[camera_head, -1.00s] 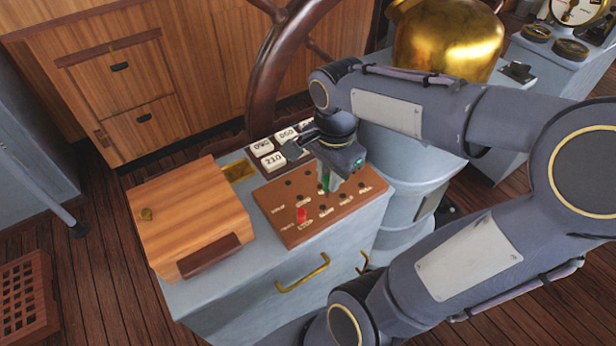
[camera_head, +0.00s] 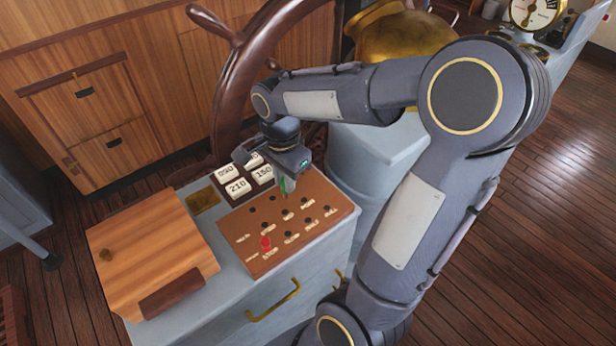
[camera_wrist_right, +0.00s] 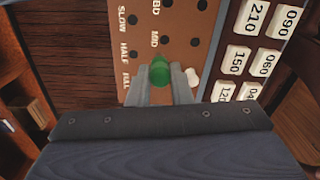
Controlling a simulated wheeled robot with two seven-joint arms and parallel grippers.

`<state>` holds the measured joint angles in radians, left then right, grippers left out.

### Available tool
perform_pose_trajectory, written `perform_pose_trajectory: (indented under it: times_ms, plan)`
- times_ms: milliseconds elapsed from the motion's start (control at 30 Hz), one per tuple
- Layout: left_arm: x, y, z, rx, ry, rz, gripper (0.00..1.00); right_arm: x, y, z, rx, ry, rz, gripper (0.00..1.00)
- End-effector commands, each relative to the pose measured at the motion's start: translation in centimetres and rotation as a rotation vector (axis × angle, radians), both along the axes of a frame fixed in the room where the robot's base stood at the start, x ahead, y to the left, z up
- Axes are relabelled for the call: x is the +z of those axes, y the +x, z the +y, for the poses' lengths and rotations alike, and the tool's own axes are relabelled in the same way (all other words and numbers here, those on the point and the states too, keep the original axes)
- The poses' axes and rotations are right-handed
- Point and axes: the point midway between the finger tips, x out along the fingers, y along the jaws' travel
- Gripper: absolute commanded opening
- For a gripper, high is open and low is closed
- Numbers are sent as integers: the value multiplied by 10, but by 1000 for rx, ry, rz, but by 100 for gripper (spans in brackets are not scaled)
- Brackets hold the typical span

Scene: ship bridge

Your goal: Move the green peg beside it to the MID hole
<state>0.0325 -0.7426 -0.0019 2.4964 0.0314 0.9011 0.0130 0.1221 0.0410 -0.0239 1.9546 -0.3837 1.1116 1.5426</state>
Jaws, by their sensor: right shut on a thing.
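The green peg (camera_head: 284,185) is between the fingers of my right gripper (camera_head: 287,184), which is shut on it. The peg is upright over the back part of the brown peg board (camera_head: 237,222); it seems clear of the surface, but its lower end is hard to make out. In the right wrist view the green peg (camera_wrist_right: 160,70) sits between the fingertips (camera_wrist_right: 160,80), close to the MID label (camera_wrist_right: 153,39) and a dark hole (camera_wrist_right: 165,40) beside it. A red peg (camera_head: 265,243) stands near the board's front left. My left gripper is out of view.
White numbered tiles (camera_head: 238,187) lie just behind the board. A wooden box (camera_head: 150,245) with a knob is to its left on the grey cabinet (camera_head: 225,292). The ship's wheel (camera_head: 228,85) rises close behind my right gripper.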

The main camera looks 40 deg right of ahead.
Motion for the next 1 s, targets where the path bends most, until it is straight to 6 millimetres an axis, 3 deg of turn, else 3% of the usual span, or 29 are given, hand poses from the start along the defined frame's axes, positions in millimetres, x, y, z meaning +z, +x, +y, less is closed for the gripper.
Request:
perform_pose_trajectory:
  times_ms: [167, 800, 1000]
  plan:
    - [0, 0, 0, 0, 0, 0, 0, -8, 10, 4, 1, 0, 1, 0]
    - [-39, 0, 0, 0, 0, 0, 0, -56, 9, 4, 0, 0, 1, 0]
    - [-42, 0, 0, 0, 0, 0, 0, -59, 9, 4, 1, 0, 1, 0]
